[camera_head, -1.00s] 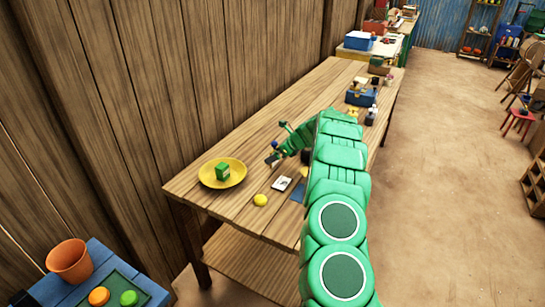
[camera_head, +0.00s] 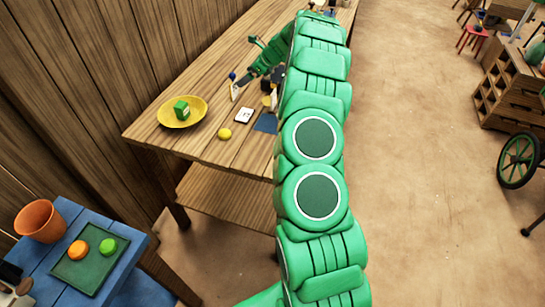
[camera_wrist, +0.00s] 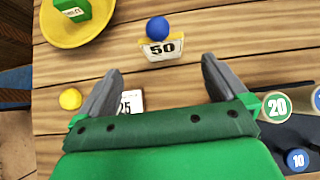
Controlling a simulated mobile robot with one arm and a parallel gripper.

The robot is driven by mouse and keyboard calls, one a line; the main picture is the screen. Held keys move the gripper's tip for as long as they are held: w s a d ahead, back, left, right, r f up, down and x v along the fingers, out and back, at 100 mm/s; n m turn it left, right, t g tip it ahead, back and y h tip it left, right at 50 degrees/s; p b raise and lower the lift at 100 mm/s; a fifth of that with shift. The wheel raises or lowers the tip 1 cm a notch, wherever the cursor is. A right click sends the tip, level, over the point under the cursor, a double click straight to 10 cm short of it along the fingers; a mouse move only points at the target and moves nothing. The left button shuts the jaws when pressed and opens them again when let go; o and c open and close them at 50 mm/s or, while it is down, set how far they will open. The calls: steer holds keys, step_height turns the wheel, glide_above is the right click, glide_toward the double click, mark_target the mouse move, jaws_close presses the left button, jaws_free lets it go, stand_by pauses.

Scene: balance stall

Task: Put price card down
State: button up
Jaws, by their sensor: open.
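A small price card reading 50 (camera_wrist: 162,49), with a blue ball (camera_wrist: 158,29) at its top edge, stands on the wooden table just beyond my fingertips in the wrist view. The card also shows in the head view (camera_head: 234,92). My gripper (camera_wrist: 162,68) is open, its two dark fingers spread on either side of the space in front of the card, with nothing between the tips. In the head view my gripper (camera_head: 243,84) is low over the table beside the card. A second card reading 25 (camera_wrist: 130,101) lies partly hidden behind my left finger.
A yellow plate (camera_head: 196,123) holding a green box (camera_head: 181,110) and a yellow ball (camera_head: 225,134) lie near the table's front. Round pieces marked 20 (camera_wrist: 276,106) and 10 (camera_wrist: 297,160) are at the wrist view's right. A blue side table (camera_head: 137,255) stands front left.

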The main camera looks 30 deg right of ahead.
steer(key=s+a+r+n+g, duration=0.3)
steer(key=s+a+r+n, duration=0.4)
steer(key=s+a+r, duration=0.55)
steer(key=s+a+r+n+g, duration=0.2)
steer(key=s+a+r+n, duration=0.2)
steer(key=s+a+n, duration=0.55)
steer(key=s+d+n+g+h, duration=0.1)
steer(key=s+n+h, duration=0.2)
steer(key=s, duration=1.8)
steer(key=s+d+n+g+h, duration=0.2)
steer(key=s+n, duration=0.5)
steer(key=s, duration=1.4)
steer(key=shift+s+d+h, duration=0.15)
steer(key=shift+s+h, duration=0.2)
steer(key=shift+h, duration=0.35)
